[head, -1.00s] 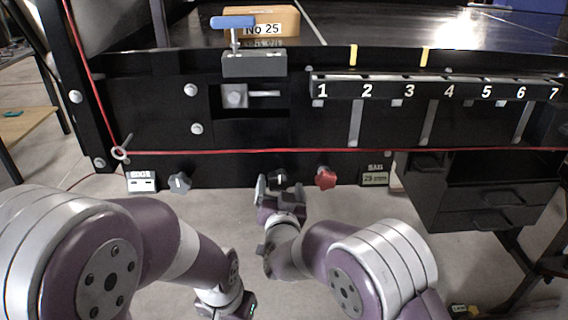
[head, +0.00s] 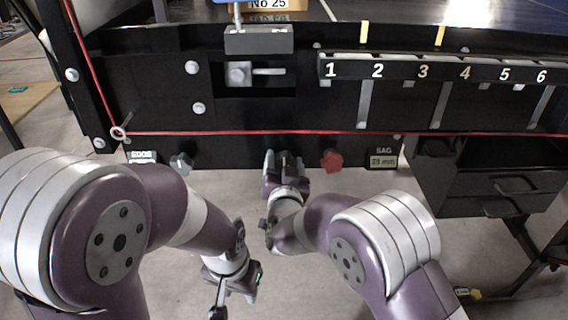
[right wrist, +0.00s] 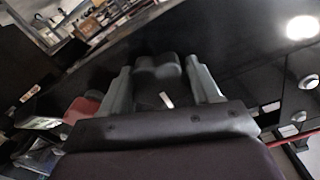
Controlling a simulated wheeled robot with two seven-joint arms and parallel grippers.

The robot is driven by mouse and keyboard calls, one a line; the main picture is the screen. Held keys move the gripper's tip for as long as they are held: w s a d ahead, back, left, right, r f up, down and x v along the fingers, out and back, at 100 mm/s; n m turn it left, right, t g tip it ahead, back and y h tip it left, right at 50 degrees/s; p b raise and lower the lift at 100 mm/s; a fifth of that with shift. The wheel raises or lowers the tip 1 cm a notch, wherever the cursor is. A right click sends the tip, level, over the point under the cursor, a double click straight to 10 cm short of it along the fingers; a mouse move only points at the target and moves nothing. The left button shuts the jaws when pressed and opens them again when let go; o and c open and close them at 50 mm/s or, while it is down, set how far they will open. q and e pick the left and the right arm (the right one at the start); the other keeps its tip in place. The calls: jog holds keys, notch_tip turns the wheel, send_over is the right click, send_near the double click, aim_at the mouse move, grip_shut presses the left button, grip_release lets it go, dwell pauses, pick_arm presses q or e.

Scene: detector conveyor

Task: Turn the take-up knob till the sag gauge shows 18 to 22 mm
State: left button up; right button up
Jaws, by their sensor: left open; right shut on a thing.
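A black knob (right wrist: 158,68) sits on the front panel between a grey knob (head: 181,164) on the left and a red star-shaped knob (head: 332,160) on the right. My right gripper (head: 283,156) is shut on the black knob, and in the right wrist view its two fingers (right wrist: 160,84) stand on either side of it. In the head view the gripper mostly hides this knob. The sag gauge (head: 383,161) at the right shows a number in the twenties in mm; its second digit is unclear. My left gripper (head: 231,297) is open and empty, low in front of the panel.
An edge display (head: 142,157) is at the panel's left. A red cord (head: 250,133) runs along the panel above the knobs. A numbered rail (head: 420,75) and a tensioner block (head: 258,40) are higher up. Drawers (head: 490,185) stand at the right.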

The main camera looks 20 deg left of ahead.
jog(key=shift+f+m+b, duration=0.2)
jog(key=shift+m+b, duration=0.4)
jog(key=shift+b, duration=0.25)
jog(key=m+b, duration=0.8)
jog(key=b, duration=0.1)
jog(key=shift+f, duration=0.1)
jog(key=m+b, duration=1.1)
jog(key=shift+m, duration=0.3)
jog(key=m+b, duration=0.3)
jog(key=shift+m, duration=0.3)
jog(key=m+b, duration=0.2)
jog(key=m, duration=0.1)
jog(key=shift+m, duration=0.3)
jog(key=shift+r+m+b, duration=0.15)
jog(key=shift+m+b, duration=0.4)
jog(key=shift+m, duration=0.4)
jog(key=shift+r+m+b, duration=0.1)
jog(key=shift+m+b, duration=0.4)
jog(key=shift+m, duration=0.45)
